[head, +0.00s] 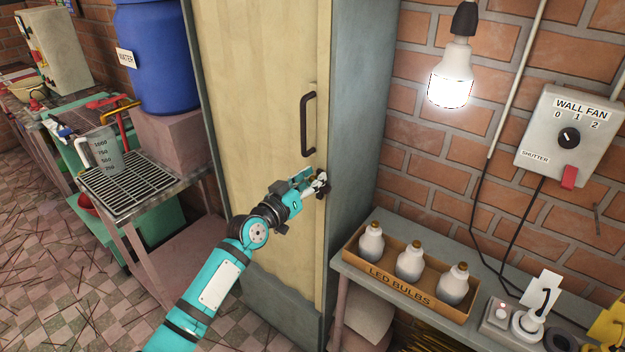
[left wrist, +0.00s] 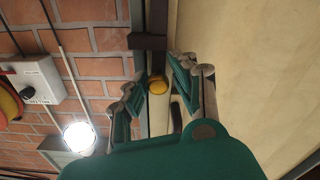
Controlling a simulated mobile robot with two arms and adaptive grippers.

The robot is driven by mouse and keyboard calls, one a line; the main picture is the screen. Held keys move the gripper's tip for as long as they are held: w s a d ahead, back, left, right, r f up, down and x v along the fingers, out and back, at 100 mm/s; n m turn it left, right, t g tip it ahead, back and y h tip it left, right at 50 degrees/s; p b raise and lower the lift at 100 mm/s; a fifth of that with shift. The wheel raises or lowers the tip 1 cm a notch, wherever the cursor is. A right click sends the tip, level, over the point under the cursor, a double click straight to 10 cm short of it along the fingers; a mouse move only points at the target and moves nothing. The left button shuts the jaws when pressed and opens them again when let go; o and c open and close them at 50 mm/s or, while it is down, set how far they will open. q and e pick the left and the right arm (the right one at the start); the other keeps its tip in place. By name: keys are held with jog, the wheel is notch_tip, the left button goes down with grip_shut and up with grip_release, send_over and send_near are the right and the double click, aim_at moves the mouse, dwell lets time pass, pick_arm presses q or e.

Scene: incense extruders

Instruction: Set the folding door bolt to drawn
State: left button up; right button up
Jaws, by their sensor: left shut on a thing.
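The folding door (head: 262,95) is a tall cream panel in a grey frame, and it looks closed. Its bolt sits at the door's right edge below the dark pull handle (head: 307,125); in the head view my gripper mostly hides it. In the left wrist view the bolt's round yellow knob (left wrist: 157,84) shows between my fingers, near a dark bracket (left wrist: 147,41). My left gripper (head: 319,183) is at the door edge, shut on the bolt knob; its fingers also show in the left wrist view (left wrist: 156,90). I cannot tell how far the bolt is slid. My right gripper is out of view.
At right a grey bench holds a box of LED bulbs (head: 407,283), with a lit bulb (head: 451,80) hanging above and a wall fan switch box (head: 566,137) on the brick wall. At left stand a metal rack (head: 128,187) with a jug (head: 103,155) and a blue water barrel (head: 157,60).

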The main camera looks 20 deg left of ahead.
aim_at(322, 163)
pick_arm(q)
jog(key=shift+d, duration=0.1)
grip_shut()
notch_tip(322, 163, up, 3)
jog(key=shift+r+p, duration=0.1)
jog(key=shift+p, duration=1.15)
jog(key=o, duration=0.8)
grip_release()
jog(key=shift+o, duration=0.2)
jog(key=v, duration=1.2)
